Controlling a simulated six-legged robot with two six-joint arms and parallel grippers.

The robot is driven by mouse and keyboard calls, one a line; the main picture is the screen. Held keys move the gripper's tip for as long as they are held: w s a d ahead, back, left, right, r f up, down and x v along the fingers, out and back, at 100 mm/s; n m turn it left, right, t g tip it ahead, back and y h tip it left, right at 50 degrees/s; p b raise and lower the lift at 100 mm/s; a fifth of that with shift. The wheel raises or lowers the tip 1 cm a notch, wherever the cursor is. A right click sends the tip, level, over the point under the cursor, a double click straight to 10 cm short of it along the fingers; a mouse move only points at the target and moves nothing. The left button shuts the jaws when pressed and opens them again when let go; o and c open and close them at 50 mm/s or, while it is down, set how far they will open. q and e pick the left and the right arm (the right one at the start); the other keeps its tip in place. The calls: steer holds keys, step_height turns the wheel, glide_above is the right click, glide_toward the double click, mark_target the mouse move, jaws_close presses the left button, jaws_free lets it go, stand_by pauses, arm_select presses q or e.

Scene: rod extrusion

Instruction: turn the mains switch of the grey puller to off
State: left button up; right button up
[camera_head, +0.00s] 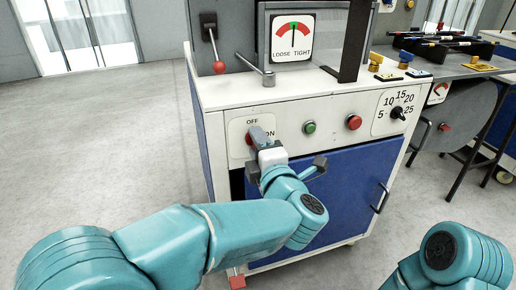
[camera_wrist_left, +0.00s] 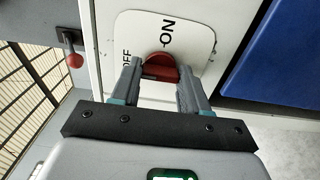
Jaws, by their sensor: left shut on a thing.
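The grey puller (camera_head: 222,98) is a white-and-blue cabinet in front of me. Its mains switch is a red knob on a white plate marked OFF and ON at the left of the front panel. The red knob (camera_wrist_left: 160,68) shows between the fingertips in the left wrist view, with ON above it and OFF to its left. My left gripper (camera_head: 260,141) is shut on the knob, and in the head view it mostly hides it. It also shows in the left wrist view (camera_wrist_left: 160,80). The knob's exact pointing is unclear. My right gripper is out of view.
A green button (camera_head: 310,127), a red button (camera_head: 354,122) and a dial (camera_head: 397,113) sit right of the switch. A red-balled lever (camera_head: 219,68) and a LOOSE/TIGHT gauge (camera_head: 292,38) are above. A door handle (camera_head: 381,198) juts out. Floor at left is clear.

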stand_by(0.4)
arm_select(q)
steer(key=o, duration=1.1)
steer(key=shift+c, duration=0.2)
